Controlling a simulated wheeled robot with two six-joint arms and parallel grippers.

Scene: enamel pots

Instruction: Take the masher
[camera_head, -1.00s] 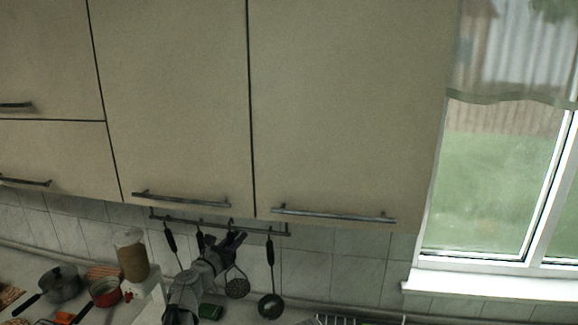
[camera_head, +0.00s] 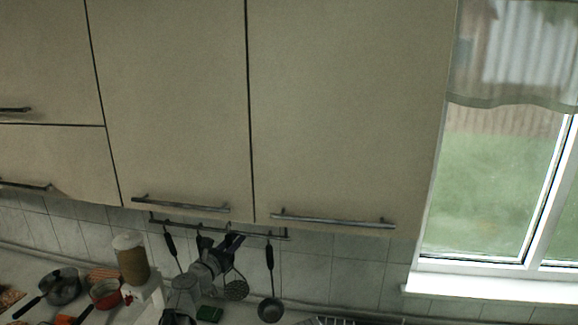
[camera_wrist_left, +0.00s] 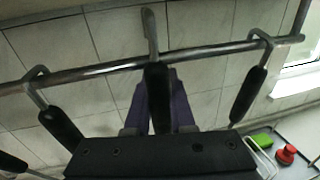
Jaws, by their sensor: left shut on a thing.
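The masher (camera_head: 236,291) hangs with its round perforated head down below the wall rail (camera_head: 215,230). My left gripper (camera_head: 232,242) is shut on its black handle, just under the rail. In the left wrist view the masher's dark handle (camera_wrist_left: 158,92) stands between my purple-grey fingers (camera_wrist_left: 160,100), and its metal hook rises in front of and above the rail. I cannot tell whether the hook still touches the rail. My right gripper is out of view.
A ladle (camera_head: 270,310) hangs right of the masher, and a dark-handled utensil (camera_head: 170,245) hangs to its left. Cabinets (camera_head: 180,100) stand close above. On the counter are a jar (camera_head: 131,262), a dark pot (camera_head: 60,287) and a red pot (camera_head: 104,294).

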